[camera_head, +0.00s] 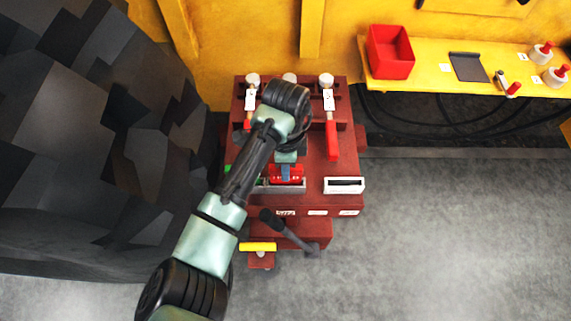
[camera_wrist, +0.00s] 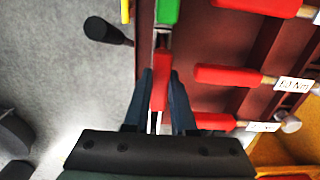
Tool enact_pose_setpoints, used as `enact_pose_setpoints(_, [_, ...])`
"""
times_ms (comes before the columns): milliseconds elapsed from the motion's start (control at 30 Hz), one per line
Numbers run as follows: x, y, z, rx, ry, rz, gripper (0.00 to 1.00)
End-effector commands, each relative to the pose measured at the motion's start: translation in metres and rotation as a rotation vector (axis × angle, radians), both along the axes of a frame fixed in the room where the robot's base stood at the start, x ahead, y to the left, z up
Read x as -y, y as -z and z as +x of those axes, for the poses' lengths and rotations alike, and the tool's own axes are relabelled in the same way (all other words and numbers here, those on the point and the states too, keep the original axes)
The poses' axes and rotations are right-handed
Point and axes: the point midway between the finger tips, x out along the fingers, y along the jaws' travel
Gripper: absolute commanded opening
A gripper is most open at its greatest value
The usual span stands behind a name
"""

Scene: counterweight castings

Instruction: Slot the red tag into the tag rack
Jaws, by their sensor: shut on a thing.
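My gripper (camera_head: 286,171) is shut on the red tag (camera_head: 298,172), over the front part of the dark red bench. In the wrist view the red tag (camera_wrist: 160,82) stands between the two dark fingers. The tag rack (camera_head: 292,187) is a narrow grey holder at the bench front, directly below or around the tag; it also shows in the wrist view (camera_wrist: 162,40). A green tag (camera_wrist: 167,10) stands at one end of the rack. I cannot tell whether the red tag's lower edge is inside a slot or just above it.
A white box with a dark slot (camera_head: 344,185) sits right of the rack. Red-handled torque tools (camera_head: 331,140) lie behind on the bench (camera_head: 346,160). A dark lever (camera_head: 290,232) and a yellow handle (camera_head: 258,246) stick out in front. A yellow shelf holds a red bin (camera_head: 390,52).

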Motion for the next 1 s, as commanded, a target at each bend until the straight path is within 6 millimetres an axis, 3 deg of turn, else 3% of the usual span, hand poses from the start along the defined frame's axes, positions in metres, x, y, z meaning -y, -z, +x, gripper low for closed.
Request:
enact_pose_setpoints(800, [0.0002,0.0062,-0.0002,-0.001,0.0,0.0,0.0])
enact_pose_setpoints(833, [0.0001,0.006,-0.0002,0.0,0.0,0.0,0.27])
enact_pose_setpoints(1000, [0.0,0.0058,-0.0001,0.0,0.0,0.0,0.58])
